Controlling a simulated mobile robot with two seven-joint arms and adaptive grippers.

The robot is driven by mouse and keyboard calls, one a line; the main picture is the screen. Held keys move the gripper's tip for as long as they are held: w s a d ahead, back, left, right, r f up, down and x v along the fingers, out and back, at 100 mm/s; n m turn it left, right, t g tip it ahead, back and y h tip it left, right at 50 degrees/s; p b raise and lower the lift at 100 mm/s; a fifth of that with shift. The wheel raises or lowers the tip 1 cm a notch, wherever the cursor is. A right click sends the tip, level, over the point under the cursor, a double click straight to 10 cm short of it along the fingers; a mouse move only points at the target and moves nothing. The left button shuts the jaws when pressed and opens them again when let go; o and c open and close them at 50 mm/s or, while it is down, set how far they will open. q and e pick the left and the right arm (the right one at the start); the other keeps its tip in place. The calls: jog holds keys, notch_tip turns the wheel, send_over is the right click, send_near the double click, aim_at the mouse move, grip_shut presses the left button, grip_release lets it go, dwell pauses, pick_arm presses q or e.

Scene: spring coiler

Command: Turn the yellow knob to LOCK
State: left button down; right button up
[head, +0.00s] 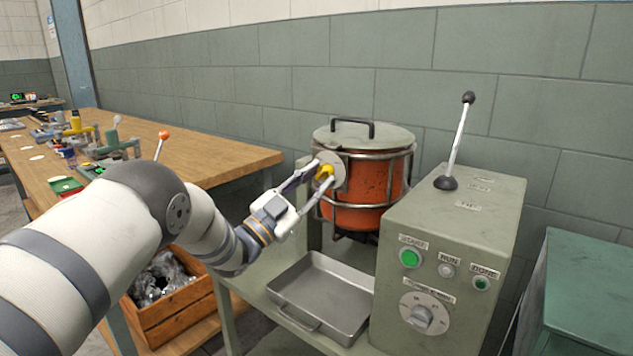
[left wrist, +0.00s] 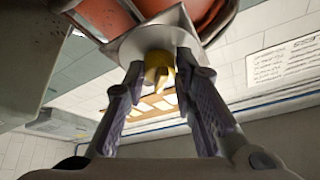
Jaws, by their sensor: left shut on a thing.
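The yellow knob (head: 324,172) sits on a round pale plate (head: 335,166) on the left side of an orange-red drum (head: 369,186) with a grey-green lid. My left gripper (head: 318,181) reaches it from the left, with its fingers around the knob. In the left wrist view the yellow knob (left wrist: 160,71) lies between the two fingertips (left wrist: 160,75), just below the pale plate (left wrist: 156,40). The gripper is shut on the knob. I cannot read a LOCK mark or the knob's exact angle. My right gripper is not in view.
A green-grey control box (head: 455,255) with a lever (head: 459,140), green buttons and a dial stands right of the drum. A metal tray (head: 322,297) lies in front below. A wooden bench (head: 200,145) with tools is at left, and a wooden crate (head: 172,307) is below it.

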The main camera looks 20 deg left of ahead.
pick_arm(q)
jog(key=shift+m+g+h, duration=0.3)
jog(key=shift+m+g, duration=0.1)
jog(key=shift+m, duration=0.4)
jog(key=c, duration=1.3)
grip_release()
jog(key=v, duration=1.2)
